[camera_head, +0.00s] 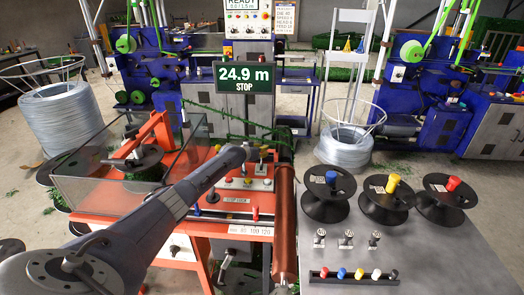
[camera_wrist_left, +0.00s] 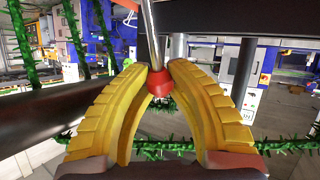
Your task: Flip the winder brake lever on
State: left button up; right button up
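In the left wrist view, a metal lever rod (camera_wrist_left: 152,35) ends in a red ball knob (camera_wrist_left: 160,84). The yellow fingers of my left gripper (camera_wrist_left: 160,75) stand on both sides of this knob and appear to touch it. In the head view, my left arm reaches from the lower left to the red winder machine. My left gripper's fingers (camera_head: 262,155) are small and mostly hidden behind the arm's end there. The red control panel (camera_head: 240,185) lies just below it. I cannot tell the lever's on or off position. My right gripper is not in view.
A clear-walled guard box (camera_head: 90,185) with a spool stands left. A screen (camera_head: 245,78) reads "24.9 m STOP". A red vertical cylinder (camera_head: 285,225) stands beside the panel. A grey table (camera_head: 440,255) at right carries black spools (camera_head: 328,195) with coloured knobs. Green barbed strands cross behind.

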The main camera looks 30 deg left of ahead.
pick_arm(q)
grip_shut()
jog(key=shift+s+r, duration=0.1)
jog(key=shift+r, duration=0.05)
jog(key=shift+s+d+r, duration=0.15)
jog(key=shift+s+d, duration=0.05)
jog(key=shift+s, duration=0.1)
jog(key=shift+s+d, duration=0.15)
jog(key=shift+s, duration=0.1)
jog(key=shift+s+d+r+m+t, duration=0.25)
jog(key=shift+s+t, duration=0.2)
jog(key=shift+t, duration=0.25)
jog(key=shift+s+d+f, duration=0.1)
jog(key=shift+s+d, duration=0.2)
jog(key=shift+s, duration=0.35)
jog(key=shift+s+d+f, duration=0.1)
jog(key=shift+s+d, duration=0.2)
jog(key=shift+s, duration=0.3)
jog(key=shift+s+d+f, duration=0.25)
jog(key=shift+s+d, duration=0.15)
jog(key=shift+s, duration=0.35)
jog(key=shift+f, duration=0.1)
